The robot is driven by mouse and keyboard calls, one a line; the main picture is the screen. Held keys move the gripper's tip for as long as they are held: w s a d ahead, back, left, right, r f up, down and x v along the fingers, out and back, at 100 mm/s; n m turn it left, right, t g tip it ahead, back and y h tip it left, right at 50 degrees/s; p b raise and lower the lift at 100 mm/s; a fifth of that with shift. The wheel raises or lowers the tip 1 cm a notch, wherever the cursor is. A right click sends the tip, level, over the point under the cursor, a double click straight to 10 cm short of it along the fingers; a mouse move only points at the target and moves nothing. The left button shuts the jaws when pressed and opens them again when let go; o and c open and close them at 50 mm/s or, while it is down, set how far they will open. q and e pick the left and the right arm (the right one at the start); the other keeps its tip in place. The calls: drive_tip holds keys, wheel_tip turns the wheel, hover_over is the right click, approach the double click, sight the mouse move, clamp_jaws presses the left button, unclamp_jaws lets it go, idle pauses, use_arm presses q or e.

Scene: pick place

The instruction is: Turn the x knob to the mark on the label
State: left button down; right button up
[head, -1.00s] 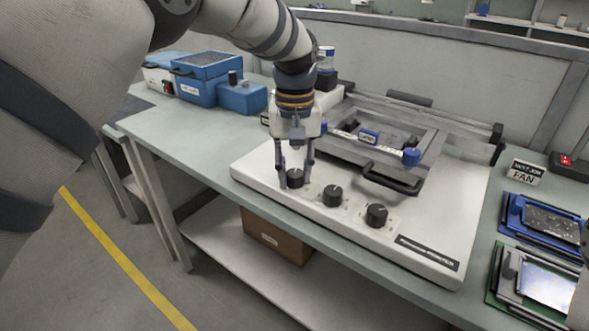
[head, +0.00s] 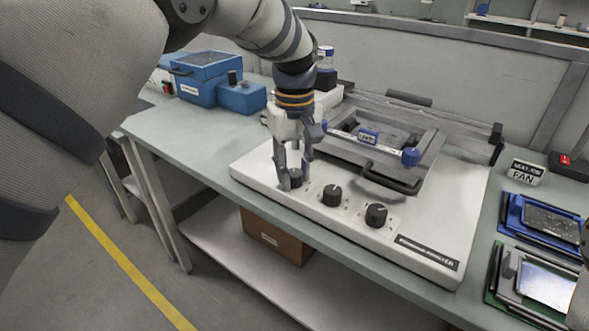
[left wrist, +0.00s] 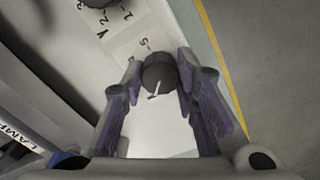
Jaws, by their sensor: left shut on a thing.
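Three black knobs stand in a row on the front of the white printer base (head: 260,170). My left gripper (head: 293,181) points down over the leftmost knob (head: 296,176) and is shut on it, one finger on each side. In the left wrist view my left gripper (left wrist: 158,80) has the knob (left wrist: 158,70) between its fingertips, and a pale pointer line shows on the knob.
The middle knob (head: 332,195) and right knob (head: 376,214) stand close by. A grey frame with a black handle (head: 392,181) lies behind them. Blue boxes (head: 241,97) stand at the back left. A FAN sign (head: 525,172) and trays (head: 540,222) are at right.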

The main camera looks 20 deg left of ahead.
sight(294, 173)
use_arm(q)
drive_tip(key=c, duration=1.3)
unclamp_jaws()
wheel_tip(294, 173, up, 12)
